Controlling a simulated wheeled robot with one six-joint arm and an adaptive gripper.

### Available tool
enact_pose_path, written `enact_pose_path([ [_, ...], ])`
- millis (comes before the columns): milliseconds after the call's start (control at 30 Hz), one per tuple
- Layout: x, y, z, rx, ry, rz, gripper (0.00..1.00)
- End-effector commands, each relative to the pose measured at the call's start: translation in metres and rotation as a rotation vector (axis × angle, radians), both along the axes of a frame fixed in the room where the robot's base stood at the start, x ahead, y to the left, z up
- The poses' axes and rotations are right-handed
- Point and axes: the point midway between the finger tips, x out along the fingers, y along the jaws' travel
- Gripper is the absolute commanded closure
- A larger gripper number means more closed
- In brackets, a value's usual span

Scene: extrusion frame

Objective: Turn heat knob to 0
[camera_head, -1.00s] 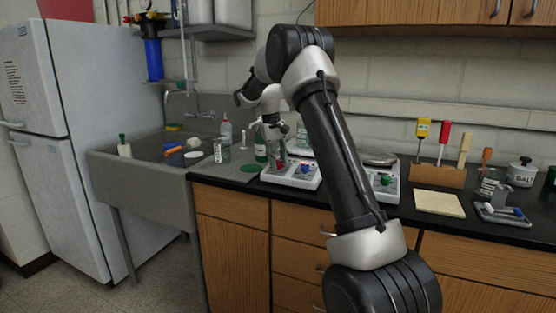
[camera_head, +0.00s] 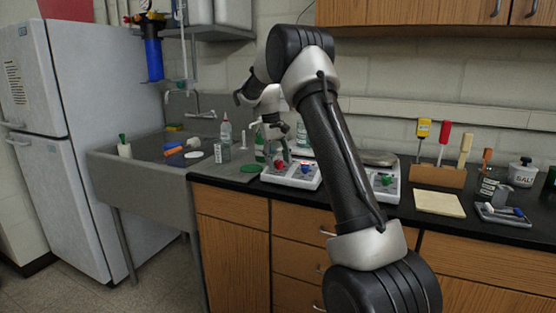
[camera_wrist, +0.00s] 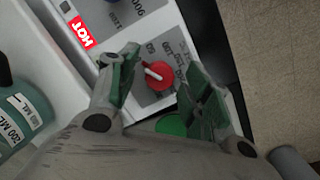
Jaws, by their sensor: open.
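The red knob (camera_wrist: 160,76) with a white pointer bar sits on a grey dial panel of the hot plate (camera_wrist: 178,12). In the wrist view the pointer slants toward the upper left. My gripper (camera_wrist: 158,64) is open, with one green-padded finger on each side of the knob and visible gaps to it. Dial numbers beside the knob are partly covered and hard to read. In the head view the white hot plate (camera_head: 296,182) stands on the counter, and my gripper (camera_head: 284,152) is over its red-knob side.
A bottle (camera_wrist: 22,115) stands close at the left in the wrist view. A second hot plate (camera_head: 390,196) stands to the right.

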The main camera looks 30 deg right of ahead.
Motion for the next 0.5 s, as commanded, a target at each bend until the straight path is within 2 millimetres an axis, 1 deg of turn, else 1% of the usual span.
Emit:
enact_pose_path([
  [67,0.001,0.001,0.007,0.0,-0.002,0.0,0.51],
  [167,0.003,0.003,0.024,-0.001,-0.005,0.001,0.51],
  [400,0.007,0.012,0.078,-0.001,-0.006,0.001,0.51],
  [500,0.008,0.014,0.095,0.0,-0.004,0.002,0.51],
])
